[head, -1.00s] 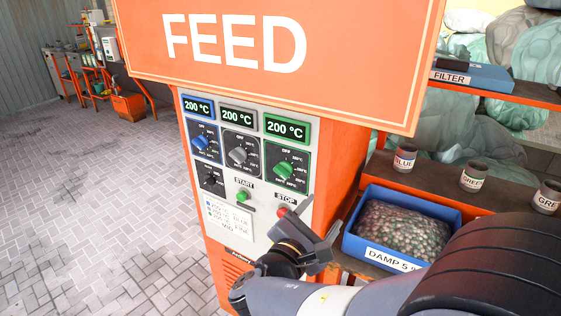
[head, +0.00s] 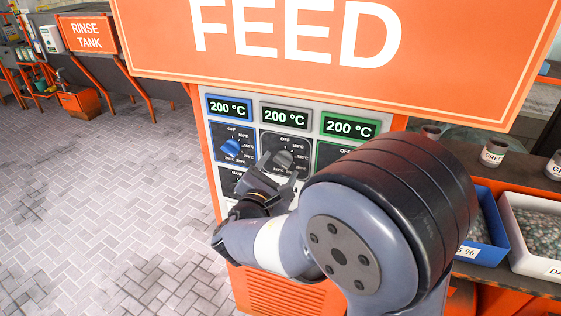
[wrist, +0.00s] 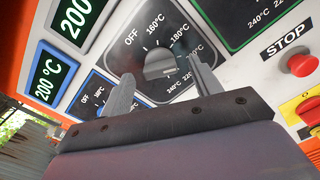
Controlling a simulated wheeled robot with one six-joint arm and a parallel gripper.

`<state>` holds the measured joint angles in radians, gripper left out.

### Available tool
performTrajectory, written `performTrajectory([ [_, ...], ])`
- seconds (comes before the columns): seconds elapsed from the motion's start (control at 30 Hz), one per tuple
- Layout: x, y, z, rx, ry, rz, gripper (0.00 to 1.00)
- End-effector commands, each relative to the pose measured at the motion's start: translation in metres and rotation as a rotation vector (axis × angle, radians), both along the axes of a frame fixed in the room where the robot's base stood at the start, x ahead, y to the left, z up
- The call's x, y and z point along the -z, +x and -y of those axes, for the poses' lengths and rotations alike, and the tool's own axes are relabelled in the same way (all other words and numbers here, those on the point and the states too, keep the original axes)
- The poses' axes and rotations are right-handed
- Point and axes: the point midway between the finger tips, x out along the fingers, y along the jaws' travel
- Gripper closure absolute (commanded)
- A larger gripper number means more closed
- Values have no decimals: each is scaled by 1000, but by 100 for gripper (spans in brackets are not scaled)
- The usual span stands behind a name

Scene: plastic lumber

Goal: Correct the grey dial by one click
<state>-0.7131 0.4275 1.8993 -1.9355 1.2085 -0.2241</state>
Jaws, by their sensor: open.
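The grey dial (head: 284,157) is the middle one of three on the control panel, under a grey-framed display (head: 286,116) reading 200 °C. My gripper (head: 280,173) is open in front of this dial, and my arm hides the lower panel. In the wrist view the grey dial (wrist: 159,62) shows between the two fingers of my gripper (wrist: 157,70), one on each side. Its scale shows OFF, 160°C, 180°C and higher marks. I cannot tell whether the fingers touch the knob.
The blue dial (head: 231,148) is close on the left. The green-framed display (head: 350,127) is on the right, its dial mostly hidden by my arm. The red stop button (wrist: 302,64) shows in the wrist view. The FEED sign (head: 300,35) overhangs the panel.

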Motion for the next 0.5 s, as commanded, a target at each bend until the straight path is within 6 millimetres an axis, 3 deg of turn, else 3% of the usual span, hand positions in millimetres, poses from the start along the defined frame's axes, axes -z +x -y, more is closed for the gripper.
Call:
performTrajectory([
  [0.2, 0, 19, 6, 0, 0, 0, 40],
  [0.5, 0, 21, 7, -1, 0, 0, 40],
])
